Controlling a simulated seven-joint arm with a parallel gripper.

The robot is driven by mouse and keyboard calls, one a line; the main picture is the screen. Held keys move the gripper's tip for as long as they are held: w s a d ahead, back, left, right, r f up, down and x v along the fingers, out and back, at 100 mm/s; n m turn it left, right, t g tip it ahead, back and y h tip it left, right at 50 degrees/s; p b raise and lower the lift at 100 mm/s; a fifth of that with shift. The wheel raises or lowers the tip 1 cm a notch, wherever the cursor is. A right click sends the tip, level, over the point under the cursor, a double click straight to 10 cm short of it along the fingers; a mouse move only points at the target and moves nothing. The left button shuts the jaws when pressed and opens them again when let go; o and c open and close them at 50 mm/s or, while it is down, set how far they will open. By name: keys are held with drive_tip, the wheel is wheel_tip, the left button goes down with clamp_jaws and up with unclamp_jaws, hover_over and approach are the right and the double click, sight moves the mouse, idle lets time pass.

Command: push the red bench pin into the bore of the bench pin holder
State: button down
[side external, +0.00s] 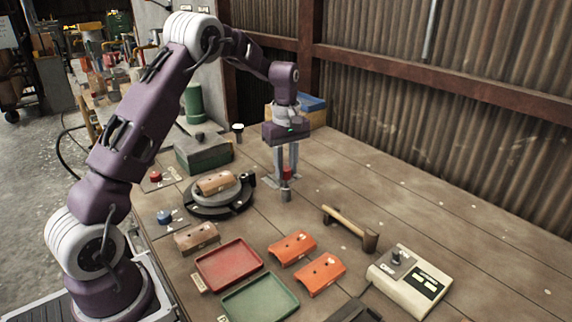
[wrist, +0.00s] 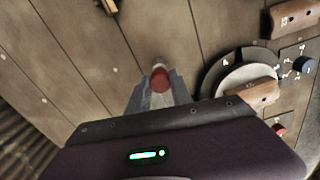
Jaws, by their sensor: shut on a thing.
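The red bench pin (side external: 287,174) is between the fingers of my gripper (side external: 287,172), which is shut on it. In the wrist view the red pin (wrist: 160,82) shows between the fingertips (wrist: 160,90). A grey upright cylinder, which looks like the bench pin holder (side external: 286,191), stands on the bench directly below the pin. In the wrist view a grey rounded top (wrist: 159,63) shows just beyond the pin. The pin's lower end is hidden, so I cannot tell whether it is in the bore.
A round turntable (side external: 220,209) with a brown block is left of the holder. The bench to the right is clear.

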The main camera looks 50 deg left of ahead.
sight(286, 168)
drive_tip(key=shift+f, duration=1.35)
drive_tip(key=c, duration=1.4)
unclamp_jaws()
drive_tip(key=o, duration=0.6)
drive_tip(key=shift+c, duration=0.2)
drive_tip(key=shift+r, duration=2.95)
